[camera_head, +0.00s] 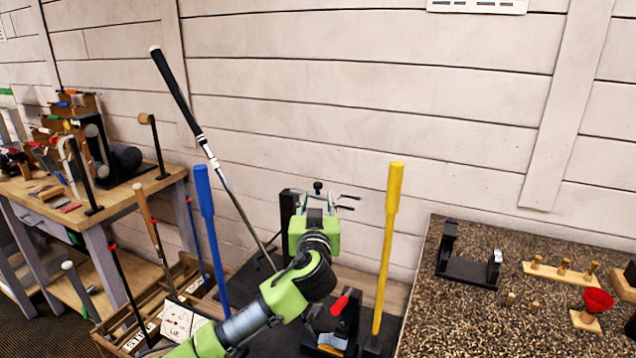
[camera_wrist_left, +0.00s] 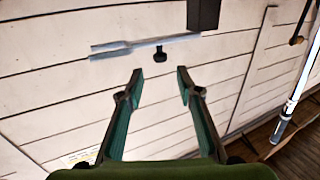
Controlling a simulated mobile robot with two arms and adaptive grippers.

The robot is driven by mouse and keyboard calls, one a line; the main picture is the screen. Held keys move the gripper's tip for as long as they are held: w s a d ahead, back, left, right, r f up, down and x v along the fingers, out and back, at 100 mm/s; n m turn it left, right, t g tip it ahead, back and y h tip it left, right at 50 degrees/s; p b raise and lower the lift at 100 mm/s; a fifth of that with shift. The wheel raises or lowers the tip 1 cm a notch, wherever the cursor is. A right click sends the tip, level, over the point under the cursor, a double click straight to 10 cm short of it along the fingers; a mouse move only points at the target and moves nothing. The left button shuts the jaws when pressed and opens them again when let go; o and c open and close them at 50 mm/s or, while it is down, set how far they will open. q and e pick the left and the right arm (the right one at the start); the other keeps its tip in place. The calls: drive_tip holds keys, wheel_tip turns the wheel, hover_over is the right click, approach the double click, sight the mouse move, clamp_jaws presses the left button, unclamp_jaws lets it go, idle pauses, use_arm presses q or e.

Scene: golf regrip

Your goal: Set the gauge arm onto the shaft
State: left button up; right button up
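A golf club stands tilted, with a black grip (camera_head: 178,92) at its upper end and a thin metal shaft (camera_head: 236,200) running down behind my left arm. A shaft also shows at the right of the left wrist view (camera_wrist_left: 301,78). The grey gauge arm (camera_wrist_left: 145,46) with a black knob (camera_wrist_left: 160,54) lies ahead of my left gripper in that view, apart from the fingers. My left gripper (camera_wrist_left: 158,75) is open, with nothing between its fingers. In the head view it (camera_head: 316,212) partly hides the gauge. My right gripper is not in view.
A blue post (camera_head: 206,225) and a yellow post (camera_head: 388,235) stand either side of my left arm. A red-handled tool (camera_head: 339,306) is below. A plank wall is behind.

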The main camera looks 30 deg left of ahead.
sight(318, 186)
use_arm(q)
drive_tip(key=p+x, duration=0.1)
drive_tip(key=x, duration=0.7)
drive_tip(key=shift+w, duration=0.15)
drive_tip(key=shift+w+a, duration=0.25)
drive_tip(key=shift+w, duration=0.05)
clamp_jaws()
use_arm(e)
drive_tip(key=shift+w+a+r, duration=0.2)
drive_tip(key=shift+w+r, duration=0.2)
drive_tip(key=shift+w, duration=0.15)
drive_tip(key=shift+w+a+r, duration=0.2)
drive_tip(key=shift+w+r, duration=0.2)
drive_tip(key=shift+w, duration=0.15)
